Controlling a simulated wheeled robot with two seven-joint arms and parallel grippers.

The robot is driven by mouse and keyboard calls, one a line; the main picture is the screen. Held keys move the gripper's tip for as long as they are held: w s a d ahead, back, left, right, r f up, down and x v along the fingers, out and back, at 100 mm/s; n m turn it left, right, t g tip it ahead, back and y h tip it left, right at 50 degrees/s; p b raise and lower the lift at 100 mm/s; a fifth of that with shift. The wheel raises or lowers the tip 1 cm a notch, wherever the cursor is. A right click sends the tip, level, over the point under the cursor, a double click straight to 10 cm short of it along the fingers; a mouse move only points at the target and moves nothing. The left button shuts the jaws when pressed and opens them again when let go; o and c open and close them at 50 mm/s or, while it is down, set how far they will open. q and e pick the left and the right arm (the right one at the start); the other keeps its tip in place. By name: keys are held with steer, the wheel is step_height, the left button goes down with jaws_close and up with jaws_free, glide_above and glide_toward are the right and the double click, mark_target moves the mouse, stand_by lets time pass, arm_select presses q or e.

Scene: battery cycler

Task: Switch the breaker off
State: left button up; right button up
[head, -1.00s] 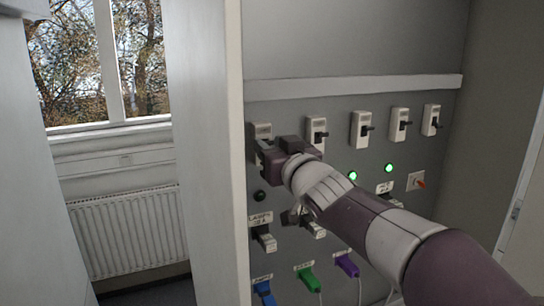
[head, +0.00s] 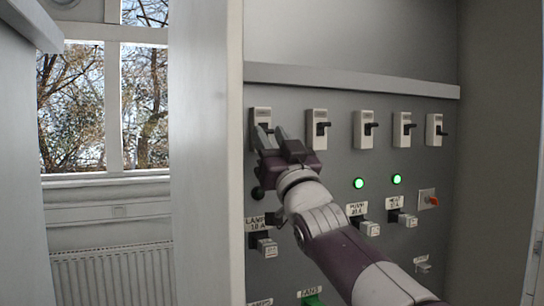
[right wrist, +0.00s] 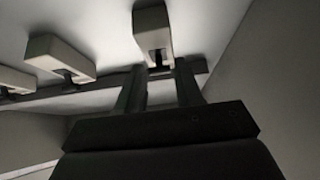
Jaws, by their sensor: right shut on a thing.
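The breakers are a row of white switch boxes with dark levers on the grey panel. My right gripper (head: 272,133) is at the leftmost breaker (head: 261,114), its fingers pointing up across the box's lower part. The right wrist view shows that breaker (right wrist: 152,22) with its dark lever (right wrist: 158,66) between the two fingers of the right gripper (right wrist: 161,78). The gripper is shut on this lever. The fingers hide much of the lever in the head view, so its exact position is unclear. My left gripper is not in view.
More breakers (head: 317,128) stand in line to the right. A white cabinet side (head: 206,150) borders the panel on the left.

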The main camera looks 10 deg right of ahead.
stand_by(0.4)
steer(key=o, duration=1)
steer(key=shift+o, duration=0.2)
steer(key=shift+f, duration=0.1)
steer(key=b+v, duration=0.7)
steer(key=v, duration=0.5)
steer(key=shift+s+f, duration=0.2)
steer(key=shift+s, duration=0.05)
